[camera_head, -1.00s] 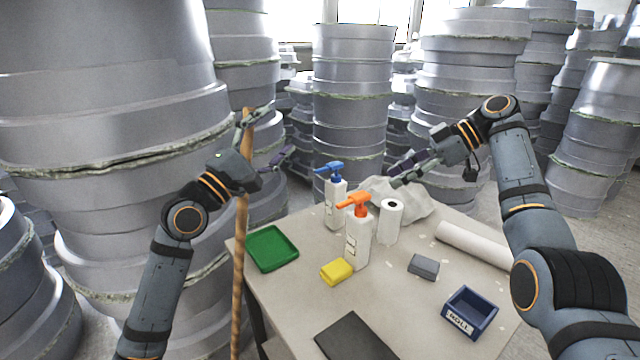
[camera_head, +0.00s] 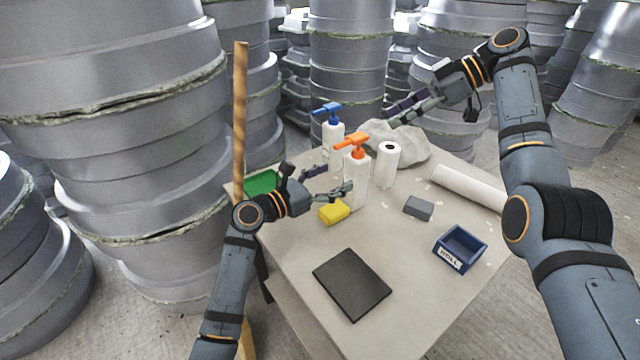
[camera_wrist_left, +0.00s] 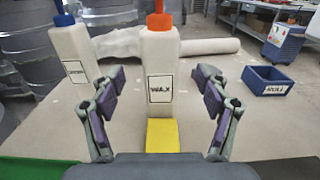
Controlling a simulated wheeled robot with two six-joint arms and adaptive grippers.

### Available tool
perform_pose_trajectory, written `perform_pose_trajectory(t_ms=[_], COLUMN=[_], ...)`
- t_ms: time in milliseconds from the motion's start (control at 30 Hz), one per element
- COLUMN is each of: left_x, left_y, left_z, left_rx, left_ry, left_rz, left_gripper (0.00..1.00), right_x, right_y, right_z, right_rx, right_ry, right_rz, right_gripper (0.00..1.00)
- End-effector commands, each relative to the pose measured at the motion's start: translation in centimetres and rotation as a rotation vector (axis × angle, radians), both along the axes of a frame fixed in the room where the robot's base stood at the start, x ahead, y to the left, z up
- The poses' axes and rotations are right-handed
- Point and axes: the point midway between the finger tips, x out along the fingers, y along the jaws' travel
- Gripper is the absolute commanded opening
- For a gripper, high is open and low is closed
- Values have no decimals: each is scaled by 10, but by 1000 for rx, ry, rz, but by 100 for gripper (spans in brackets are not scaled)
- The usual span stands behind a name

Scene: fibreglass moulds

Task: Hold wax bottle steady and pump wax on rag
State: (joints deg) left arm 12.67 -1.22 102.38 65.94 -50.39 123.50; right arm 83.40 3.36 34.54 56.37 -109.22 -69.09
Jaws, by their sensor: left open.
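The wax bottle (camera_head: 356,186) is white with an orange pump head (camera_head: 352,143) and stands upright on the table. Its WAX label faces the left wrist view (camera_wrist_left: 160,60). My left gripper (camera_head: 338,178) is open just in front of the bottle, its fingers spread to either side with nothing between them. In the left wrist view the bottle is centred beyond the fingertips (camera_wrist_left: 160,85). My right gripper (camera_head: 393,116) is raised above a crumpled white cloth (camera_head: 405,145), behind and right of the bottle; its finger gap is unclear.
A blue-pump bottle (camera_head: 332,133) stands behind left. A paper roll (camera_head: 387,166) stands close right. A yellow block (camera_head: 333,212) lies in front, near my left gripper. A green tray (camera_head: 262,184), grey block (camera_head: 418,207), blue bin (camera_head: 461,247) and black slab (camera_head: 352,284) are also on the table.

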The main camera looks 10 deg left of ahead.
Motion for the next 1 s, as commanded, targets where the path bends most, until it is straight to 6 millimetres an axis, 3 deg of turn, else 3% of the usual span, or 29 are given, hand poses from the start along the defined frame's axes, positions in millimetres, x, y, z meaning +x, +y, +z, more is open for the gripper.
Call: perform_pose_trajectory(t_ms=[300, 700, 1000], left_x=[40, 46, 46], left_y=[-40, -46, -46], left_z=[1, 0, 0], left_rx=[-1, 2, 2], left_ry=[-1, -1, -1], left_rz=[1, 1, 1], left_gripper=[75, 75, 35], right_x=[0, 0, 0], right_y=[0, 0, 0], right_z=[0, 0, 0], right_rx=[0, 0, 0], right_ry=[0, 0, 0], right_rz=[0, 0, 0], right_gripper=[38, 38, 38])
